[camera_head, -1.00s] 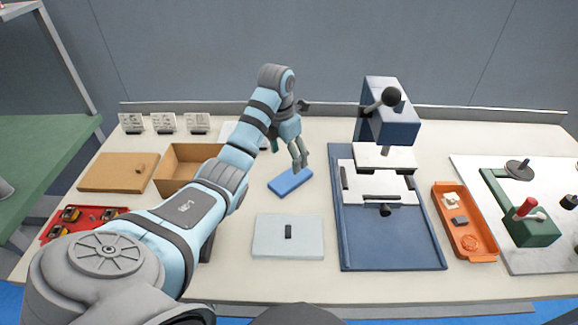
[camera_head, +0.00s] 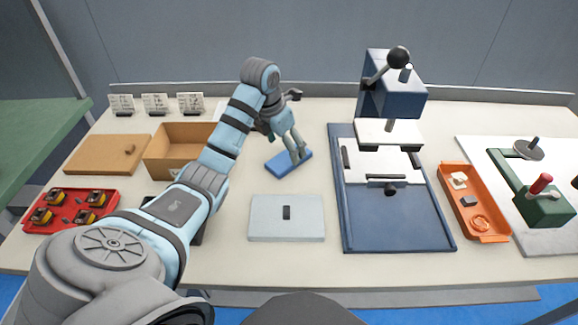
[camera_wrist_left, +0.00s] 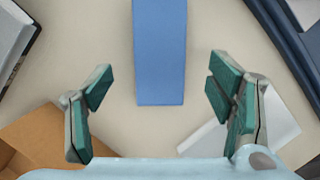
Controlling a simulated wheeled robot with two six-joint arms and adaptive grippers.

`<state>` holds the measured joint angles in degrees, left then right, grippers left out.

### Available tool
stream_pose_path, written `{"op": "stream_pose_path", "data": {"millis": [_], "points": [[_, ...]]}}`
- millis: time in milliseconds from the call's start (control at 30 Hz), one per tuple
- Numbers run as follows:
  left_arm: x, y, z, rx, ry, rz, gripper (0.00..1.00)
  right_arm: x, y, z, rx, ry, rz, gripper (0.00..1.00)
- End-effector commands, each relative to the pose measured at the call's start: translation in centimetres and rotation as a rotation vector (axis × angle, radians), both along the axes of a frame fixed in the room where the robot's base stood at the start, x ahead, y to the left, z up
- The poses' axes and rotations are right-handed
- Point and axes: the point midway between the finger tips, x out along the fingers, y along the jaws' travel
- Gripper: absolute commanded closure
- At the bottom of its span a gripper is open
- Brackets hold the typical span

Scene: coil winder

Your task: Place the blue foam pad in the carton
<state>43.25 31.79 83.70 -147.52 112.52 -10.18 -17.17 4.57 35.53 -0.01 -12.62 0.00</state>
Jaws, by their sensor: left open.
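The blue foam pad (camera_head: 283,164) lies flat on the table in the head view, between the carton and the blue machine. It also shows in the left wrist view (camera_wrist_left: 160,55), running down from the top edge, midway between the fingers. My left gripper (camera_head: 298,157) is open and empty, with its fingertips just over the pad; its green-padded fingers (camera_wrist_left: 160,88) stand apart on either side. The open cardboard carton (camera_head: 172,161) stands left of my left forearm, which hides part of it. The carton looks empty where I can see in. My right gripper is not in view.
A brown board (camera_head: 98,160) lies left of the carton, and a red tray with several parts (camera_head: 77,222) is in front. A grey plate (camera_head: 287,230) lies nearer me. The blue press machine (camera_head: 396,232) and an orange tray (camera_head: 495,238) stand to the right.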

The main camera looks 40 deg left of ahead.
Motion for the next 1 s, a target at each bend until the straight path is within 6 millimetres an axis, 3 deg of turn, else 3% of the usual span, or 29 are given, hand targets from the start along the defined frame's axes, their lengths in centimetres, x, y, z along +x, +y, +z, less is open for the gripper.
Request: {"op": "stream_pose_path", "data": {"millis": [233, 467, 667, 1000], "points": [[1.3, -0.2, -4.2, -0.001, 0.003, 0.000, 0.25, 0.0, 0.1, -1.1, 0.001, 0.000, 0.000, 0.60], [1.5, -0.1, -4.3, 0.001, 0.001, -0.001, 0.27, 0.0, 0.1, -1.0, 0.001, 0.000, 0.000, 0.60], [1.4, -0.1, -4.3, 0.000, 0.001, -0.001, 0.57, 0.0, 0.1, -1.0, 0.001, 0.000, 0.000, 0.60], [1.4, -0.1, -4.2, 0.000, 0.001, -0.001, 0.60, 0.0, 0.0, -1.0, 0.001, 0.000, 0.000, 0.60]]}}
